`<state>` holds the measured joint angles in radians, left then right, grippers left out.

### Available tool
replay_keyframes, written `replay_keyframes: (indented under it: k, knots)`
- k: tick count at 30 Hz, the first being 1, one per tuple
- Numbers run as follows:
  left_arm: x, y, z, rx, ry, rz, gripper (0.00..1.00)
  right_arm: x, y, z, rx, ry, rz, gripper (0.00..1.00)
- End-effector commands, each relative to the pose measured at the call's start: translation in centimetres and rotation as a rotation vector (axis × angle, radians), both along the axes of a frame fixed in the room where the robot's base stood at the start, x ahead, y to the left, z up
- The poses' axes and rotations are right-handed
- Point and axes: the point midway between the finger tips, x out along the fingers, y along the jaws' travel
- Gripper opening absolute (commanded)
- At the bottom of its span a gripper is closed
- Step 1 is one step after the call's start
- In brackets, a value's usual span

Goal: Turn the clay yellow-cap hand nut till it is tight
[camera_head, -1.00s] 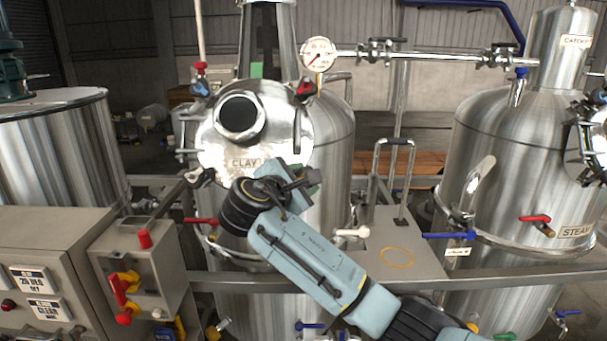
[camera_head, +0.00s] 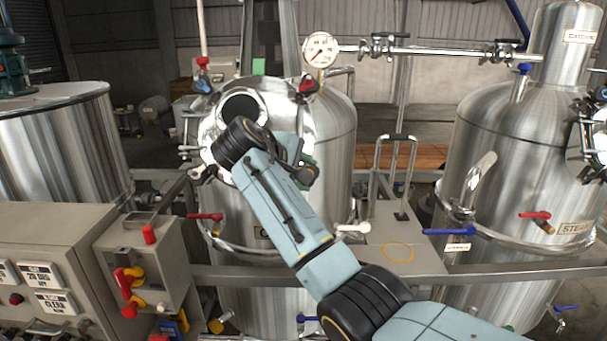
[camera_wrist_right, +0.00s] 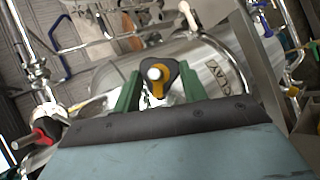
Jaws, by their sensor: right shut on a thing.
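The clay tank's round hatch lid (camera_head: 212,125) is closed and partly covered by my right arm in the head view. The yellow-cap hand nut (camera_wrist_right: 158,88) shows in the right wrist view between the two green fingers of my right gripper (camera_wrist_right: 159,76). The gripper is shut on it at the lid's edge. In the head view my right gripper (camera_head: 307,165) is at the lid's lower right, and the yellow cap is hidden there. My left gripper is not in view.
A red-cap nut (camera_head: 309,86) and a blue-cap nut (camera_head: 202,84) sit at the lid's upper edge. A pressure gauge (camera_head: 320,49) stands above. A red-handled valve (camera_head: 205,216) is below left. A grey control box (camera_head: 150,265) stands at front left.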

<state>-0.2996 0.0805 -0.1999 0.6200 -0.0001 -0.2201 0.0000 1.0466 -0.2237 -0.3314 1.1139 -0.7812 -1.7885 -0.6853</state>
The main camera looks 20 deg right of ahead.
Motion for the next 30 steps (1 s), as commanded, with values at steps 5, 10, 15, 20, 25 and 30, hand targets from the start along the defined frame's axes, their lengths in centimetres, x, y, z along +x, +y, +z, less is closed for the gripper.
replay_keyframes:
  k: [5, 10, 15, 20, 25, 30]
  knots:
    - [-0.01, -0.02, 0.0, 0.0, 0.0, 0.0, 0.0, 0.01, 0.01, 0.03, 0.063, -0.016, -0.04, 0.19]
    - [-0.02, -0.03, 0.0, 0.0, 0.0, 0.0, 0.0, 0.03, -0.03, 0.08, 0.094, -0.025, -0.06, 0.19]
    - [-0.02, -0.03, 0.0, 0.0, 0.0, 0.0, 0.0, 0.05, -0.04, 0.09, 0.105, -0.03, -0.068, 0.19]
    - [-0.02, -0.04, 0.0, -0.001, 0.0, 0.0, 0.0, 0.04, -0.05, 0.1, 0.105, -0.029, -0.068, 0.19]
    - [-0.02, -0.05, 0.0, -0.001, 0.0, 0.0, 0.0, 0.04, -0.05, 0.1, 0.104, -0.029, -0.067, 0.43]
    - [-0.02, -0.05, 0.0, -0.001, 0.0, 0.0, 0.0, 0.05, -0.06, 0.1, 0.104, -0.029, -0.067, 0.64]
